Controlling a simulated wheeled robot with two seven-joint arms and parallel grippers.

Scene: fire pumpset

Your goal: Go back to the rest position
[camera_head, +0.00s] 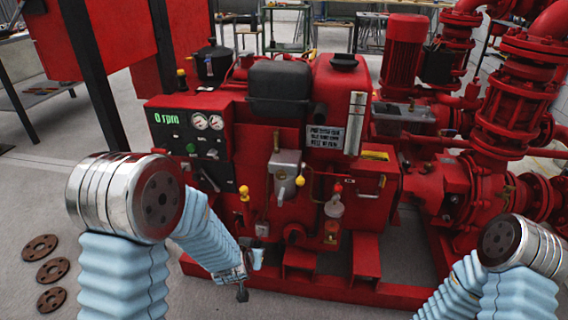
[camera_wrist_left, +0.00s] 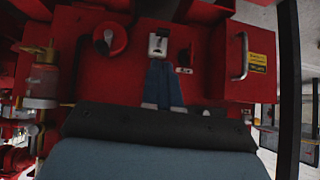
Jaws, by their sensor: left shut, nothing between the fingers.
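My left gripper (camera_head: 243,292) hangs low in front of the red pumpset (camera_head: 345,230), at the end of my left arm with its pale blue sleeve. In the left wrist view its fingers (camera_wrist_left: 163,85) are together with nothing between them, and the red machine front (camera_wrist_left: 215,65) lies beyond. Whether the fingertips touch the machine cannot be told. My right arm shows at the lower right of the head view, but its gripper is out of frame.
The control panel (camera_head: 188,136) reads 0 rpm. Red pipework (camera_head: 508,110) stands at the right. Rusty flanges (camera_head: 50,272) lie on the left floor. Bare floor (camera_head: 190,297) is left of the base.

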